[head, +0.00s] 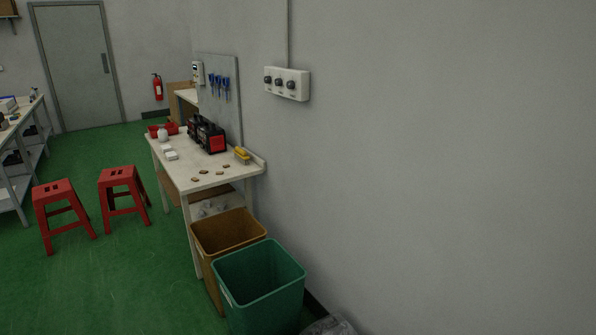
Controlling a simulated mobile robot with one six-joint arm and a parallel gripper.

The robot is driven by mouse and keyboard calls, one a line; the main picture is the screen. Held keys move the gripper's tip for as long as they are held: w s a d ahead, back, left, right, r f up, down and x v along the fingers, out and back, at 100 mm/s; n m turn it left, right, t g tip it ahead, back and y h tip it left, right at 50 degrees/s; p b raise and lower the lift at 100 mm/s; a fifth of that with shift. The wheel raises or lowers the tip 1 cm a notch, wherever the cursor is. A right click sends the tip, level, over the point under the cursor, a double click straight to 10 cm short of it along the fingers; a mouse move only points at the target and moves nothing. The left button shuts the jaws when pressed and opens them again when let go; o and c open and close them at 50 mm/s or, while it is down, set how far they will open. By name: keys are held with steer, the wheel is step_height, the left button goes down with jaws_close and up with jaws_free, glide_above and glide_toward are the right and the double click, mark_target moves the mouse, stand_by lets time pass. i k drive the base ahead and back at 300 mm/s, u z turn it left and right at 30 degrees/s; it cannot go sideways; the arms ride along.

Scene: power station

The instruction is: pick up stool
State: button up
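Two red stools stand upright on the green floor at the left in the head view. The nearer stool (55,190) is at the far left, and the other stool (119,176) is just right of it, close to the workbench. Each has a square seat with slots in the top and splayed legs. They stand apart with a narrow gap between them. My gripper is not in view.
A white workbench (204,181) with red and black devices stands against the grey wall. A brown bin (205,240) and a green bin (262,294) stand before it. A shelved bench (8,176) is at the left edge. Green floor (120,285) is clear in front of the stools.

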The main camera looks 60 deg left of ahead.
mark_target(47, 194)
steer(key=u, duration=0.05)
steer(key=k, duration=0.6)
steer(key=u, duration=3.4)
steer(key=i, duration=4)
steer(key=u, duration=0.1)
